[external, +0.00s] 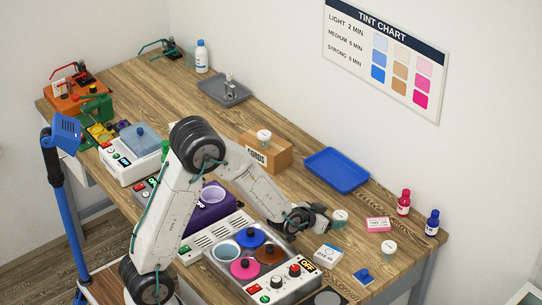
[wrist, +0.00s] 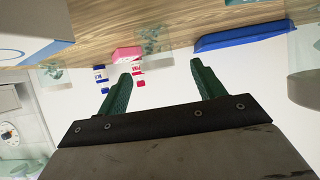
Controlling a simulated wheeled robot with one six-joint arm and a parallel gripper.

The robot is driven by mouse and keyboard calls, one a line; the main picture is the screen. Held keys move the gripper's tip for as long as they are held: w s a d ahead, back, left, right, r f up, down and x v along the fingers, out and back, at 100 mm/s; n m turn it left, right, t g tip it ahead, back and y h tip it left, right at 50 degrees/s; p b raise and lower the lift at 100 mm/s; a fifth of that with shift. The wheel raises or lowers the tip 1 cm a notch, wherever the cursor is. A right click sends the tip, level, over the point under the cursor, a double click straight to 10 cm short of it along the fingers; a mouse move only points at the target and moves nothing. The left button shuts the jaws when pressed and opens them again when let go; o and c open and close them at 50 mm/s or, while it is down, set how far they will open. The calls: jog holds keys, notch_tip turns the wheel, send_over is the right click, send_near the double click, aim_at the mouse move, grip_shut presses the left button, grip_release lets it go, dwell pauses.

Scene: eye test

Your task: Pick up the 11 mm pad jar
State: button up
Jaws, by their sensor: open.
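Several small clear jars with pale lids and greenish contents are in the external view. One jar (external: 340,217) stands just right of my gripper (external: 320,217), one jar (external: 388,248) stands near the bench's front right, and one jar (external: 264,137) sits on a cardboard box. Their labels are too small to read, so I cannot tell which is the 11 mm one. In the wrist view, which looks upside down, my gripper (wrist: 160,68) has its two green fingers apart with nothing between them. A clear jar (wrist: 153,38) shows beyond the fingertips, and another jar (wrist: 55,76) at left.
A blue tray (external: 337,170) lies behind my gripper. A white-and-blue box (external: 328,254) and a heater with coloured pots (external: 245,269) are in front. The cardboard box (external: 280,157) stands left of the tray.

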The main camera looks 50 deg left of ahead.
aim_at(338, 218)
jog(key=x, duration=0.7)
jog(key=shift+d+f, duration=0.25)
jog(key=shift+f, duration=0.05)
jog(key=shift+c, duration=0.3)
jog(key=c, duration=1)
